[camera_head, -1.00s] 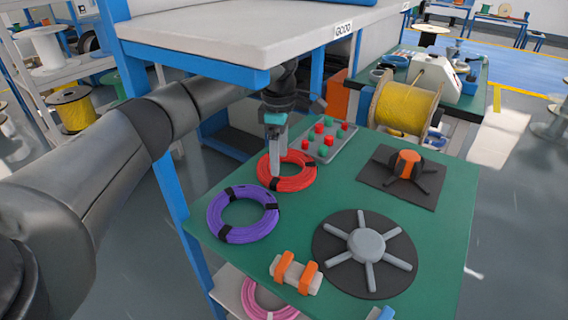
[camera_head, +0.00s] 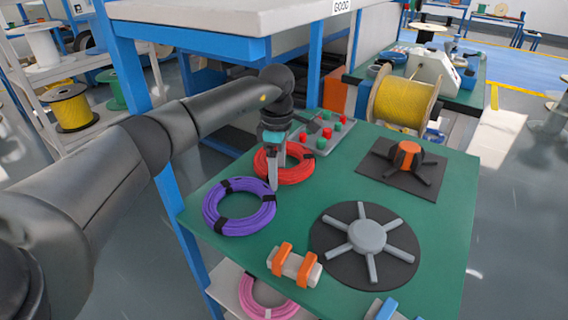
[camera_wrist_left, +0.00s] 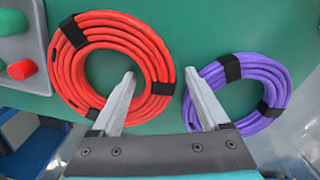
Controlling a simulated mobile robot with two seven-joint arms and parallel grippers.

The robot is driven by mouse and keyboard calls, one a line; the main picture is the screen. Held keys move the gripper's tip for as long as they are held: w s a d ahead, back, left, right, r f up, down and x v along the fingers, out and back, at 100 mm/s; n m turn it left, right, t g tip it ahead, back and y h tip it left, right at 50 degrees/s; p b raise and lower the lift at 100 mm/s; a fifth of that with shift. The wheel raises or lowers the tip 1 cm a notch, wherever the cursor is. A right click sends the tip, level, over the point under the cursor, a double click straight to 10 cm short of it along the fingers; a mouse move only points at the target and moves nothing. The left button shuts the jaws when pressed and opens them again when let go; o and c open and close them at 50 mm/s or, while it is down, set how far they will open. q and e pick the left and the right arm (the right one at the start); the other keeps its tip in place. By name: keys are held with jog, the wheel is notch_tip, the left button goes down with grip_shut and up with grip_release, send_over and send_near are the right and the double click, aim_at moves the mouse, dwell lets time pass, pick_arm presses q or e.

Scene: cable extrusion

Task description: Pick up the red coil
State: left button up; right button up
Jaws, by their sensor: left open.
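The red coil (camera_head: 296,168), bound with black straps, lies flat on the green table (camera_head: 335,185); it also shows in the wrist view (camera_wrist_left: 152,52). The purple coil (camera_head: 212,209) lies beside it, nearer the front left; the wrist view shows it at the right (camera_wrist_left: 280,78). My left gripper (camera_head: 273,188) points down over the gap between the coils, open and empty. In the wrist view its fingers (camera_wrist_left: 160,82) are spread, the left one over the red coil's ring and the right one at the purple coil's edge. I cannot tell its exact height. My right gripper is not in view.
A grey button panel (camera_head: 322,143) with red and green buttons stands behind the red coil. A grey spoked reel (camera_head: 367,237) and an orange-hubbed holder (camera_head: 407,158) are to the right. A white shelf (camera_head: 220,15) overhangs behind. A grey block with orange clips (camera_head: 294,265) lies in front.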

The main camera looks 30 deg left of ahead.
pick_arm(q)
grip_shut()
dwell(0.6)
jog(key=shift+r, duration=0.1)
